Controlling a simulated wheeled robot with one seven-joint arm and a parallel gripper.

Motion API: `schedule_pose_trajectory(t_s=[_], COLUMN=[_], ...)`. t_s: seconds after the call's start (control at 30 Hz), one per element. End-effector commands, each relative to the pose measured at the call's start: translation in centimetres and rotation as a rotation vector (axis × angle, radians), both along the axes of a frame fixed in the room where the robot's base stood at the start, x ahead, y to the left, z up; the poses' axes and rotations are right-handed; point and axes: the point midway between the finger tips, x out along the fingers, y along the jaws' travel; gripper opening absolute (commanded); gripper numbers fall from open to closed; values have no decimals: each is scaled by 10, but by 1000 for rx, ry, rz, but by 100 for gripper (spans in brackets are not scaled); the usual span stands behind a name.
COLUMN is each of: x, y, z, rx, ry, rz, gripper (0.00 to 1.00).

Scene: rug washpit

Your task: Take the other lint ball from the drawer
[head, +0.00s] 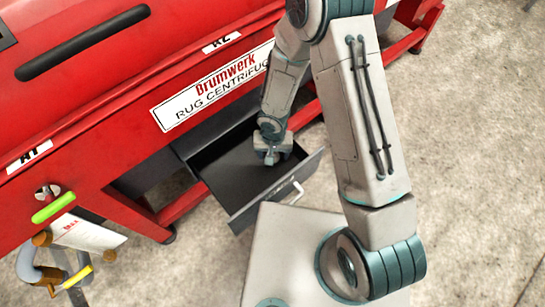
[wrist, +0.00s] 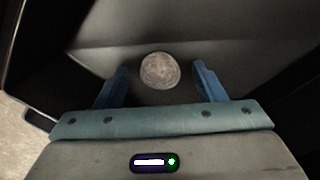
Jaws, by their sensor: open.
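The drawer (head: 232,183) is pulled out below the red rug centrifuge, its dark inside showing and a pale handle on its front. My gripper (head: 271,155) reaches down into it near its right end. In the wrist view a round, greyish-brown lint ball (wrist: 160,71) lies on the dark drawer floor. The blue fingers of my gripper (wrist: 160,88) are open, one on each side of the ball, with gaps between. The ball appears slightly beyond the fingertips. The head view does not show the ball; my gripper likely covers it.
The red rug centrifuge (head: 120,95) stands behind the drawer. The drawer's front panel with its handle (head: 290,192) stands close to my gripper. At lower left are a clamp (head: 38,270), a paper tag (head: 88,234) and a green-yellow object (head: 54,207). Concrete floor at right is clear.

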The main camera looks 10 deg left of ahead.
Motion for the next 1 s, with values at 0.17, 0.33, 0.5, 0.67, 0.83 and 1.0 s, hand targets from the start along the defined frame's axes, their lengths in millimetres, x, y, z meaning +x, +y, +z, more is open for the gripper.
schedule_pose_trajectory(t_s=[0.17, 0.33, 0.5, 0.67, 0.83, 1.0], x=[0, 0, 0, 0, 0, 1], y=[0, 0, 0, 0, 0, 0], z=[1, 1, 1, 1, 10, 43], rx=[0, 0, 0, 0, 2, 2], ry=[-1, 0, 0, 0, -2, -3], rz=[0, 0, 0, 0, -1, -2], gripper=[63, 22, 16, 16, 16, 16])
